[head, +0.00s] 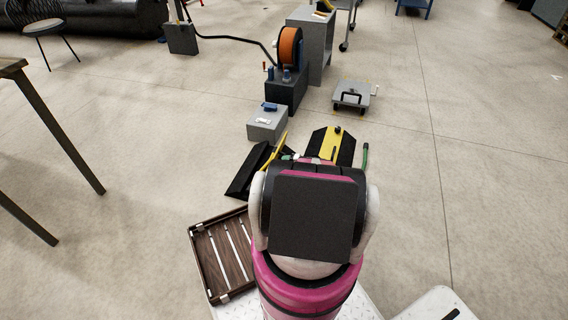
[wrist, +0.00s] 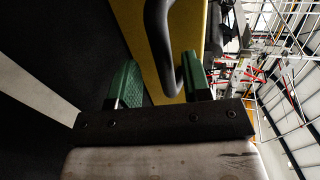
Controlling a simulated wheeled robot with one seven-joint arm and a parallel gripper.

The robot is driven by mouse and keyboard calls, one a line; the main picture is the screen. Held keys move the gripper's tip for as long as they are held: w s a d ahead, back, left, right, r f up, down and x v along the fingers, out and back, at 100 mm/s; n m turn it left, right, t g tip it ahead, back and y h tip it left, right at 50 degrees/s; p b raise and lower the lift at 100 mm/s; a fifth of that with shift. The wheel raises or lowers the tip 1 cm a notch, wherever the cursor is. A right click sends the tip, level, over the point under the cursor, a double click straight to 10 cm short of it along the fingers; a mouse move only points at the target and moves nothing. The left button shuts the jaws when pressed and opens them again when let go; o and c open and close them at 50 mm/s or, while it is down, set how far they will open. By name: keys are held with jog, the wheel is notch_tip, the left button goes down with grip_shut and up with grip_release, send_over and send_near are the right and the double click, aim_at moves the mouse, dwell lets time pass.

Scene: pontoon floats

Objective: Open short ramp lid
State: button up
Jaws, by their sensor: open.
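A black and yellow ramp piece (head: 344,148) lies on the floor just beyond my arm in the head view, with a small dark knob or handle on its yellow strip. Another dark panel with a yellow edge (head: 247,171) sits tilted to its left. I cannot tell for sure which part is the lid. In the wrist view a black loop handle (wrist: 161,42) stands on a yellow strip (wrist: 142,43). My gripper (wrist: 160,65) is open, its green fingers on either side of the handle's lower end. Contact is unclear.
A grey box (head: 267,125) and a dark block with an orange reel (head: 288,75) stand behind the ramps. A grey case (head: 352,96) lies at back right. A slatted wooden tray (head: 222,254) is at left.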

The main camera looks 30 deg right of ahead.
jog(key=v, duration=0.9)
jog(key=shift+s+d, duration=0.1)
